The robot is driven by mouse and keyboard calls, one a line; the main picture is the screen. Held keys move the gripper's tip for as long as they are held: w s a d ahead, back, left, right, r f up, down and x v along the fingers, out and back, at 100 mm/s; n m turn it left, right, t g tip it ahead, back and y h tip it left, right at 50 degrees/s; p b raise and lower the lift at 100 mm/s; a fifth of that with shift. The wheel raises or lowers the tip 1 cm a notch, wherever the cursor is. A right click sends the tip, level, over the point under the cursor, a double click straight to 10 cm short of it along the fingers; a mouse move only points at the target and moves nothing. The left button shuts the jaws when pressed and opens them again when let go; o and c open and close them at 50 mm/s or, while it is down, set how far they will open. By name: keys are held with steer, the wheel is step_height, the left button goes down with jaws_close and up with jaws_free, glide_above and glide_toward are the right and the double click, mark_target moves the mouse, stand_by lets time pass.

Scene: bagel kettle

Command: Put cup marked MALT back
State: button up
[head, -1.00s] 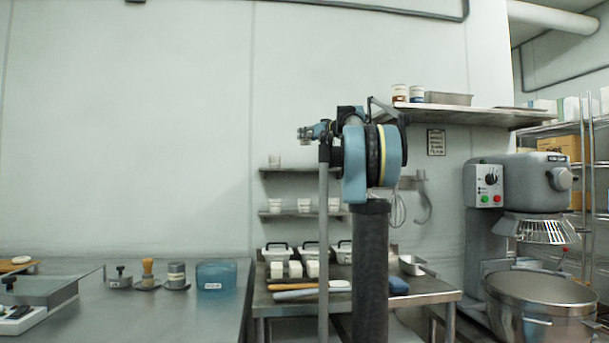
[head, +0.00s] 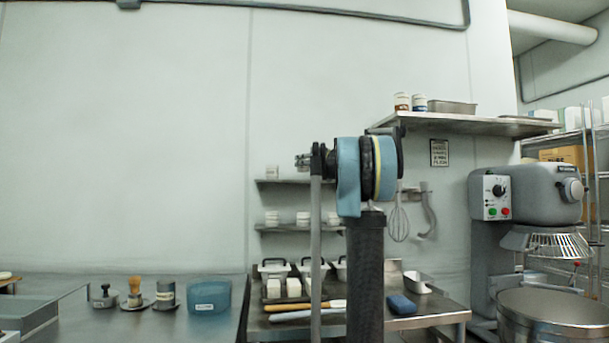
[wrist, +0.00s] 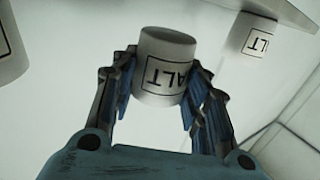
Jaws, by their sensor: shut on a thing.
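My gripper (wrist: 163,84) is shut on a white cup (wrist: 167,48) in the wrist view. The cup's boxed label appears upside down, and I can read "ALT" on it; its first letter is hidden. In the head view my gripper (head: 302,161) is small and seen side-on, in front of the wall shelves; the held cup cannot be made out there. A second white cup (wrist: 250,34) with a label ending in "LT" sits at upper right in the wrist view, apart from the held one. The upper small shelf (head: 290,181) bears one white cup (head: 272,172).
The lower small shelf (head: 285,228) bears several white cups (head: 303,218). Below, a steel table holds lidded bins (head: 274,268) and white blocks. A whisk (head: 398,222) hangs at right, near the mixer (head: 530,190). Another white object (wrist: 8,45) shows at the wrist view's left edge.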

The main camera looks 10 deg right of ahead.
mark_target(307, 169)
steer(key=shift+f, duration=1.75)
steer(key=o, duration=1)
steer(key=shift+f, duration=0.1)
steer(key=v, duration=1.2)
